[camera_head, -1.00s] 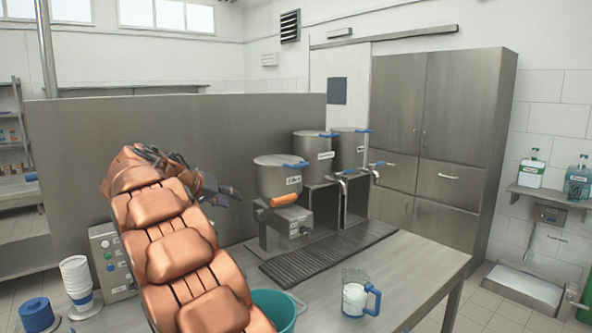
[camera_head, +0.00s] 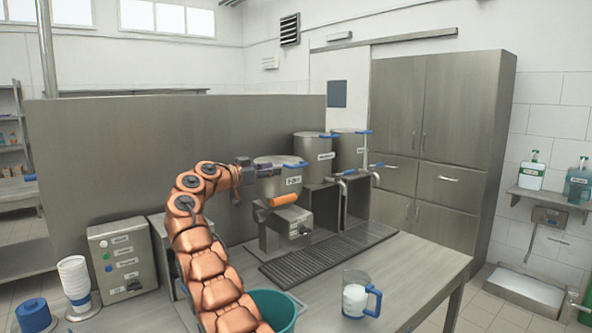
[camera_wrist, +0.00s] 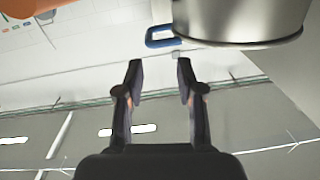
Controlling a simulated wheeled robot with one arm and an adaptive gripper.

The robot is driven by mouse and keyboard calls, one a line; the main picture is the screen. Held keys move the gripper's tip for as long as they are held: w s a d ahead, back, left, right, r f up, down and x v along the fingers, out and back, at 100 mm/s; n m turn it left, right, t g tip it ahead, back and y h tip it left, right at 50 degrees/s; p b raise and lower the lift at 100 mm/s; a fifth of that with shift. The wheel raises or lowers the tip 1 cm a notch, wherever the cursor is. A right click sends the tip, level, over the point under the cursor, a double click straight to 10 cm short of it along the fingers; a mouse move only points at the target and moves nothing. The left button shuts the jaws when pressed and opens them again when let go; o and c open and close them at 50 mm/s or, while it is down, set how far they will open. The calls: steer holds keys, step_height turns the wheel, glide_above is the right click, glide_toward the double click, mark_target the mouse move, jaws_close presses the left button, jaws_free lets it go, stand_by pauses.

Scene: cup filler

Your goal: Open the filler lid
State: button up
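The nearest filler is a steel pot (camera_head: 278,184) with a flat lid (camera_head: 274,161). The lid looks shut, and its blue handle (camera_head: 297,166) sticks out on the right. My gripper (camera_head: 254,170) is at the pot's left side near lid height; its fingers are hard to make out there. In the wrist view my gripper (camera_wrist: 160,66) is open and nothing is between its fingers. A blue loop handle (camera_wrist: 162,37) lies just beyond the fingertips, apart from them, beside the steel pot (camera_wrist: 238,18).
Two more pots (camera_head: 313,155) (camera_head: 349,150) stand behind to the right. An orange cylinder (camera_head: 283,200) is below the nearest pot. A clear jug with a blue handle (camera_head: 374,300), a teal bucket (camera_head: 275,307), a control box (camera_head: 122,255) and stacked cups (camera_head: 74,277) are on the counter.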

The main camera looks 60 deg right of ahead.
mark_target(296, 167)
steer(key=shift+m+g, duration=0.5)
steer(key=shift+m, duration=0.2)
steer(key=p+x, duration=0.1)
steer(key=x, duration=0.3)
steer(key=s+p+x, duration=0.1)
steer(key=p+x, duration=0.1)
steer(key=x, duration=0.2)
steer(key=shift+s+a, duration=0.1)
steer(key=shift+a, duration=0.15)
steer(key=shift+s+d+f+p, duration=0.2)
steer(key=shift+d+p, duration=0.2)
steer(key=shift+d, duration=0.35)
jaws_close()
